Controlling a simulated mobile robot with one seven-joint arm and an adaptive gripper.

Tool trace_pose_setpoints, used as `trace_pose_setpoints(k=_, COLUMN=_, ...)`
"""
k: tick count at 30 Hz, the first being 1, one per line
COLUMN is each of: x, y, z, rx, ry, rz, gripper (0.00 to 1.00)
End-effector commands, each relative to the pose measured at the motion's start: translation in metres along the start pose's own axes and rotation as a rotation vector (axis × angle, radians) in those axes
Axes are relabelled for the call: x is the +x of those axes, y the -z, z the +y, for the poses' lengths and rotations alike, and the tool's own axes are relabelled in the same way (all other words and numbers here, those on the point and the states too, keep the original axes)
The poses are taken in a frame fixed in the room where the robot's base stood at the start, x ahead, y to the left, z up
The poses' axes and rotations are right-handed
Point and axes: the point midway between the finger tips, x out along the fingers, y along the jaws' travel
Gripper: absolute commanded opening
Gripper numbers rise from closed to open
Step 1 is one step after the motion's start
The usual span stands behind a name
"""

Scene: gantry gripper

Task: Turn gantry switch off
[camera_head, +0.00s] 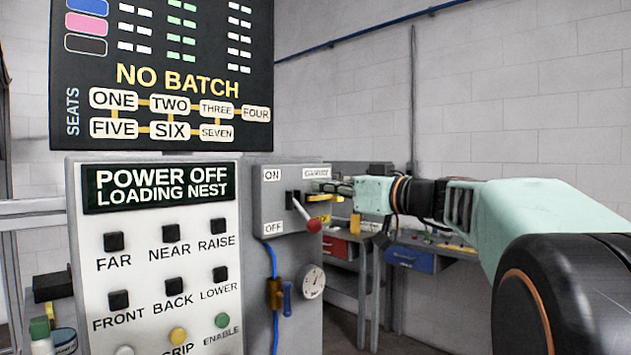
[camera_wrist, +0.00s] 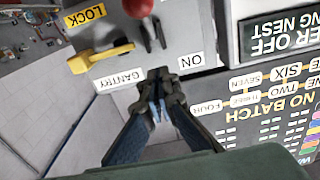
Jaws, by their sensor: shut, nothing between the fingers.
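The gantry switch is a lever with a red knob (camera_head: 313,225) on a grey box (camera_head: 268,207) marked ON at the top and OFF below. The lever points down and to the right, its knob near the OFF level. The red knob (camera_wrist: 138,7) also shows at the top of the upside-down wrist view. My gripper (camera_head: 329,187) is shut and empty at the box's upper right, by the GANTRY label. In the wrist view my gripper (camera_wrist: 160,78) has its fingertips close to the box edge between the GANTRY and ON labels. Contact cannot be told.
A panel screen (camera_head: 160,187) reads POWER OFF, LOADING NEST, above several buttons. A yellow handle (camera_wrist: 100,57) sits by the LOCK label beside the lever. A blue cable (camera_head: 273,290) and a gauge (camera_head: 312,282) are below the box. A workbench with red and blue bins (camera_head: 410,257) stands behind.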

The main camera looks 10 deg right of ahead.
Motion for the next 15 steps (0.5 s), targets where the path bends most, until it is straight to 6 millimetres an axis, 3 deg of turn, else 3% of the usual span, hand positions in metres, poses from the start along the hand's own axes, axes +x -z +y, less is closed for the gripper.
trace_pose_setpoints(k=9, x=-0.048, y=-0.005, z=0.001, rx=-0.003, ry=-0.004, rz=0.002, gripper=0.0)
trace_pose_setpoints(k=15, x=-0.065, y=-0.002, z=0.0, rx=-0.001, ry=-0.001, rz=0.0, gripper=0.0)
